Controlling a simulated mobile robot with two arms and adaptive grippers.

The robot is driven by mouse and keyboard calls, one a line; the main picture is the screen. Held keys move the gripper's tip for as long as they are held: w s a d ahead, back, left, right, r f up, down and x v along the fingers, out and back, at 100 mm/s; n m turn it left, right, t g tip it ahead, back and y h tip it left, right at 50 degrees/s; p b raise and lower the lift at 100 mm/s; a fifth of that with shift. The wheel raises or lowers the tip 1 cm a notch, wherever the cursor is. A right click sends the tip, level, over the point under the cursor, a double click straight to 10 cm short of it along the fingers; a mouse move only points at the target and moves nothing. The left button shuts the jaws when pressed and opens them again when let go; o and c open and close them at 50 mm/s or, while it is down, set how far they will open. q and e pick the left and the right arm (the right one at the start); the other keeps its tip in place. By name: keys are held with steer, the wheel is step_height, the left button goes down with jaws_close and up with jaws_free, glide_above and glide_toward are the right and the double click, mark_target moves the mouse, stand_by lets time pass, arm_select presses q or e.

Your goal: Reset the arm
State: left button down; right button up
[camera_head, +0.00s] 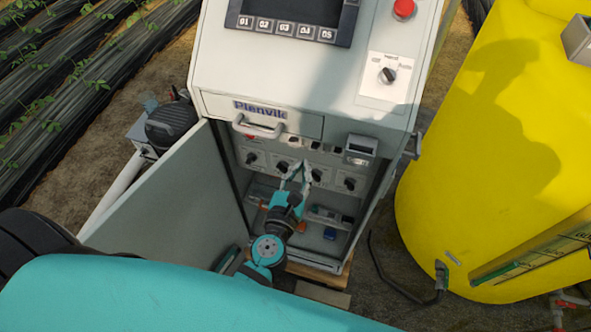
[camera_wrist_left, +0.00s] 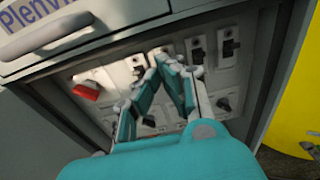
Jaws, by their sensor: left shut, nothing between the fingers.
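My left gripper (camera_head: 298,172) reaches into the open lower compartment of the grey control cabinet (camera_head: 350,118). Its fingertips meet in front of a panel with several black rotary knobs, one of them the left knob (camera_head: 250,158). In the left wrist view the left gripper (camera_wrist_left: 160,58) shows its teal fingers converging to a point, with nothing between them. Behind them are black switches (camera_wrist_left: 230,45) and a red part (camera_wrist_left: 87,91). Whether the fingertips touch the panel I cannot tell. My right gripper is in neither view.
The cabinet door (camera_head: 178,205) stands open at the left. A drawer with a handle (camera_head: 258,128) sits just above the compartment. A large yellow tank (camera_head: 490,150) stands close at the right. A blue item (camera_head: 330,233) lies on the compartment floor.

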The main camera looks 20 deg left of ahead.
arm_select(q)
steer(key=s+d+f+m+g+h+b, duration=0.15)
steer(key=s+f+m, duration=0.25)
steer(key=f+m, duration=0.5)
steer(key=s+f+m+g+h+b, duration=0.1)
steer(key=s+f+m+g+b, duration=0.3)
steer(key=f, duration=0.9)
steer(key=s+d+f+m+g+h+p, duration=0.1)
steer(key=s+f+m+g, duration=0.15)
steer(key=f+m, duration=0.7)
steer(key=s+a+f+m+g+y+b, duration=0.1)
steer(key=s+a+f+m+g, duration=0.1)
steer(key=s+a+f+m, duration=0.2)
steer(key=s+a+f+m+g+b, duration=0.1)
steer(key=s+a+f+m+g, duration=0.2)
steer(key=s+f+m, duration=0.4)
steer(key=s+a+f+m+g+y+b, duration=0.1)
steer(key=s+a+f+m+g, duration=0.2)
steer(key=s+f, duration=0.9)
steer(key=s+a+m, duration=0.2)
steer(key=s, duration=0.2)
steer(key=shift+m+y, duration=0.35)
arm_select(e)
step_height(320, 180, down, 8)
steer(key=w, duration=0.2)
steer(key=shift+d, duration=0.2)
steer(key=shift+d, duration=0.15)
arm_select(q)
steer(key=c, duration=2.1)
jaws_free()
